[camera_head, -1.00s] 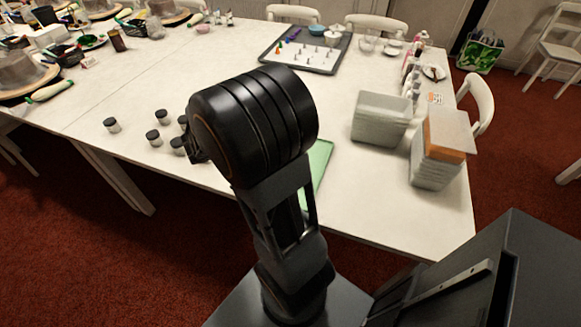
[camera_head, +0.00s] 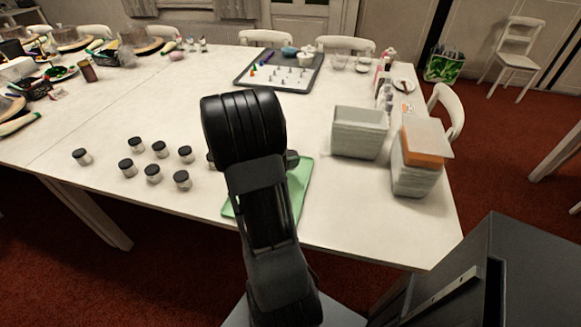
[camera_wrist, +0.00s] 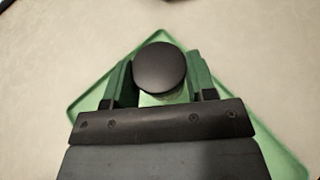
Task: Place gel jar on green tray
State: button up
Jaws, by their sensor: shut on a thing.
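My gripper (camera_wrist: 161,82) is shut on a gel jar (camera_wrist: 160,67) with a round black lid, seen from above in the wrist view. The jar stands between the two fingers, with a bit of its pale body showing below the lid. The green tray (camera_wrist: 86,92) lies beneath the jar and fingers. I cannot tell whether the jar touches it. In the head view the green tray (camera_head: 301,184) is at the table's front edge, partly covered by my arm, which hides the held jar and most of the gripper.
Several more black-lidded jars (camera_head: 153,173) stand left of the tray. A grey bin (camera_head: 359,132) and a stack of containers with an orange layer (camera_head: 418,160) stand to its right. A dark tray with small pieces (camera_head: 279,72) lies farther back. The table between is clear.

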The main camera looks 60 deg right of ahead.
jog(key=shift+s+d+f, duration=0.1)
jog(key=shift+d+f, duration=0.15)
jog(key=shift+f, duration=0.15)
jog(key=shift+d+f+b, duration=0.15)
jog(key=shift+f+b, duration=0.05)
jog(key=shift+f, duration=0.7)
jog(key=shift+d+f+b, duration=0.15)
jog(key=shift+f, duration=0.75)
jog(key=shift+f, duration=0.2)
jog(key=o, duration=0.9)
jog(key=shift+o, duration=0.2)
